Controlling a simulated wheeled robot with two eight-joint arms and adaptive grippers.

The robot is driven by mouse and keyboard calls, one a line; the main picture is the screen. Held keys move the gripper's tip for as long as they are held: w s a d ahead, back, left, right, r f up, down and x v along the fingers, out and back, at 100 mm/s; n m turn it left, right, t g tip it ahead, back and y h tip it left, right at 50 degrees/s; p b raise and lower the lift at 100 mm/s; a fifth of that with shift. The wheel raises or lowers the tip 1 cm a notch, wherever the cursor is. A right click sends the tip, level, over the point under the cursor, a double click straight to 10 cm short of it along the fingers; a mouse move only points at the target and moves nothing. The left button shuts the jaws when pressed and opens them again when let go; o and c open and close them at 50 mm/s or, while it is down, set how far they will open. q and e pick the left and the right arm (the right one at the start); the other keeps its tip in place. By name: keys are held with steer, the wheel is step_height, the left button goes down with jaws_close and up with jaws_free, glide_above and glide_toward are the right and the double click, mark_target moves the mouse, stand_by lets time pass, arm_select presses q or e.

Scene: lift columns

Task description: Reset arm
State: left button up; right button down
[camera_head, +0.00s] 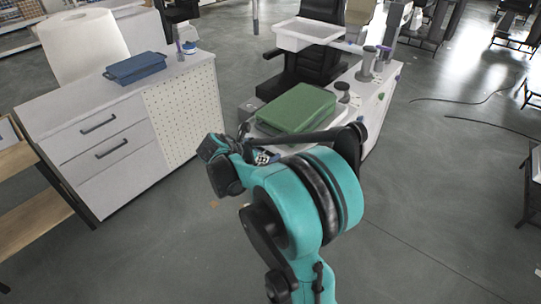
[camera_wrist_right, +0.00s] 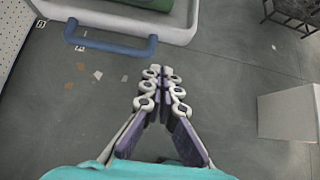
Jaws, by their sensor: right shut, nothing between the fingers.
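My right arm is raised and bent in the middle of the head view. My right gripper (camera_head: 262,157) is mostly hidden behind its own wrist there, in front of the workbench with the green case. In the right wrist view my right gripper (camera_wrist_right: 164,70) points away over the bare floor. Its fingers are shut together with nothing between them. My left arm and left gripper are not in view.
A green case (camera_head: 297,107) lies on the white workbench (camera_head: 372,107) close beyond my right arm. A blue handle (camera_wrist_right: 110,46) shows in the wrist view. A blue box (camera_head: 135,68) and paper roll (camera_head: 82,47) stand on the left cabinet (camera_head: 95,135).

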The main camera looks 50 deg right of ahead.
steer(key=shift+v, duration=1.5)
steer(key=shift+a, duration=0.15)
